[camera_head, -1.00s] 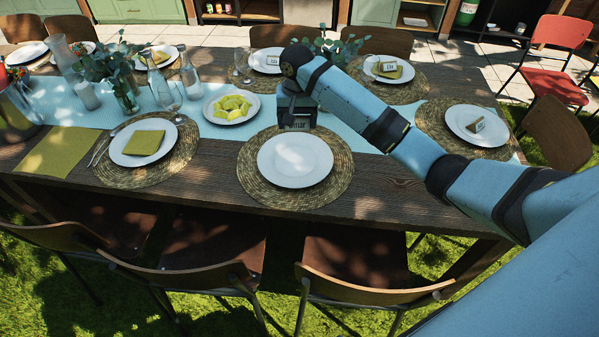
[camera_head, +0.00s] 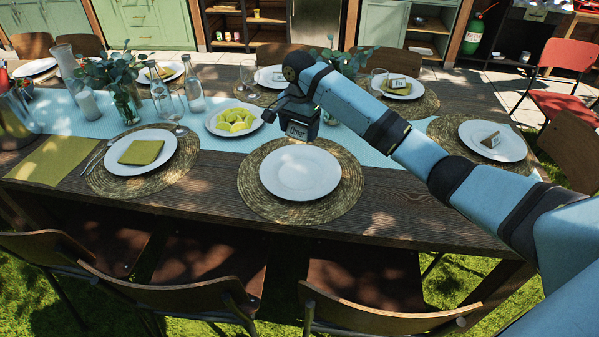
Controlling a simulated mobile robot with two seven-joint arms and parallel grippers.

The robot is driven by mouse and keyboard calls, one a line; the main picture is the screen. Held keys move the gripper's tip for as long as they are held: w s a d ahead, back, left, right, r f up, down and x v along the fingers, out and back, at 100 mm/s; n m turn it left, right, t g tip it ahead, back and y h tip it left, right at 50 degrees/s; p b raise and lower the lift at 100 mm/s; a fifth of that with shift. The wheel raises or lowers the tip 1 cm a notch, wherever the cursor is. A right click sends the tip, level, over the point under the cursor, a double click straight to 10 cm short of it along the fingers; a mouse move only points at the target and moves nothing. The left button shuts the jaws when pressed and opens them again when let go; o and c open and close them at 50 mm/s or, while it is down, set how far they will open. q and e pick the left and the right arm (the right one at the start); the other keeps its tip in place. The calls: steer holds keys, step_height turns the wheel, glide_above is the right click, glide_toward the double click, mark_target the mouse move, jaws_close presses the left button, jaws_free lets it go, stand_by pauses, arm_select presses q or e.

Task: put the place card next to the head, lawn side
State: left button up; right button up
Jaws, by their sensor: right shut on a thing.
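My right gripper (camera_head: 294,112) is shut on a small dark place card (camera_head: 297,131) with a pale label that seems to read "Omar". The gripper hides part of the card. It is over the far rim of an empty white plate (camera_head: 300,174). The plate lies on a round woven mat (camera_head: 252,191) on the near, lawn side. I cannot tell whether the card touches anything below. At the right end of the table, another plate (camera_head: 482,129) carries a wooden place card (camera_head: 491,139). My left gripper is not in view.
Glass bottles and a leafy vase (camera_head: 126,103) stand farther left. A near-left plate (camera_head: 168,141) holds a green napkin (camera_head: 141,152). Chairs line the lawn edge.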

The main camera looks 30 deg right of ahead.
mark_target(299, 175)
step_height(299, 175, down, 14)
steer(key=shift+r+b, duration=0.1)
steer(key=shift+b, duration=0.95)
steer(key=shift+f, duration=0.2)
steer(key=o, duration=0.9)
step_height(299, 175, up, 12)
steer(key=shift+r+p, duration=0.15)
steer(key=shift+p, duration=0.9)
